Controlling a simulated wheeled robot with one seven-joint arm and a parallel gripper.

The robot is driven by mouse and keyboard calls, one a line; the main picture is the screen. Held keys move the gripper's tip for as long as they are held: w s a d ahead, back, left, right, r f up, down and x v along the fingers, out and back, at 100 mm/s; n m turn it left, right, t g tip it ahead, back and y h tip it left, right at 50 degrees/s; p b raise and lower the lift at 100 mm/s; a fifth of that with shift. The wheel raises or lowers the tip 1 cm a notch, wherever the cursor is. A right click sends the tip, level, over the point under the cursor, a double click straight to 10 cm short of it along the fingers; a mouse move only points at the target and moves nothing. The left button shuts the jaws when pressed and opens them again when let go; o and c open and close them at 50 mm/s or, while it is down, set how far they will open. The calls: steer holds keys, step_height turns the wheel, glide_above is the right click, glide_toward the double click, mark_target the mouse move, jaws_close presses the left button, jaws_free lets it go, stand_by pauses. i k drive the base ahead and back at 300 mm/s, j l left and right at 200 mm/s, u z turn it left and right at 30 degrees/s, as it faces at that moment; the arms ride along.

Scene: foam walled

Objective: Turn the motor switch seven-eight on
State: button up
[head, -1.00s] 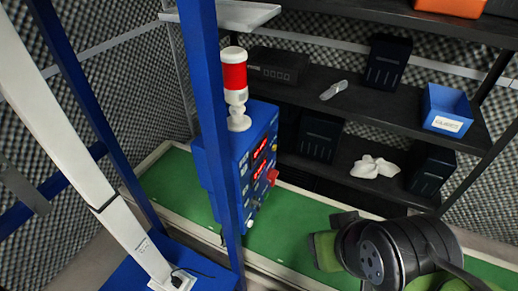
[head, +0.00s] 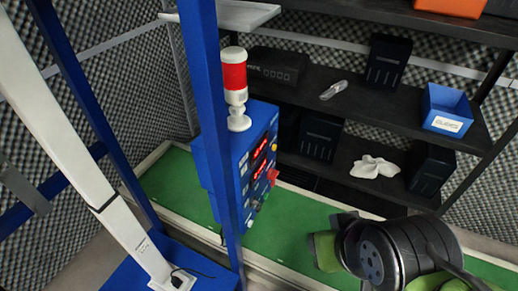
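A blue control box (head: 262,125) stands on the green bench, left of centre in the head view. Its panel faces right and is seen at a steep angle. It carries red lit displays (head: 260,149), small knobs or switches and a red part (head: 272,175). The labels are too small to read, so I cannot tell which one is motor switch seven-eight or how it is set. A red and white signal lamp (head: 235,77) stands on top. My black and green arm is at the lower right, apart from the box. My gripper's fingertips do not show.
A blue upright post (head: 205,90) stands in front of the box and hides part of it. Dark shelves (head: 330,95) behind hold black boxes, a blue bin (head: 446,110) and a white cloth (head: 375,167). The green bench top (head: 285,225) is clear between box and arm.

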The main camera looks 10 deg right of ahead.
mark_target(272, 175)
steer(key=k+l+u, duration=0.45)
steer(key=l, duration=0.2)
steer(key=k+l+u, duration=0.45)
steer(key=k+l, duration=0.05)
steer(key=l, duration=0.05)
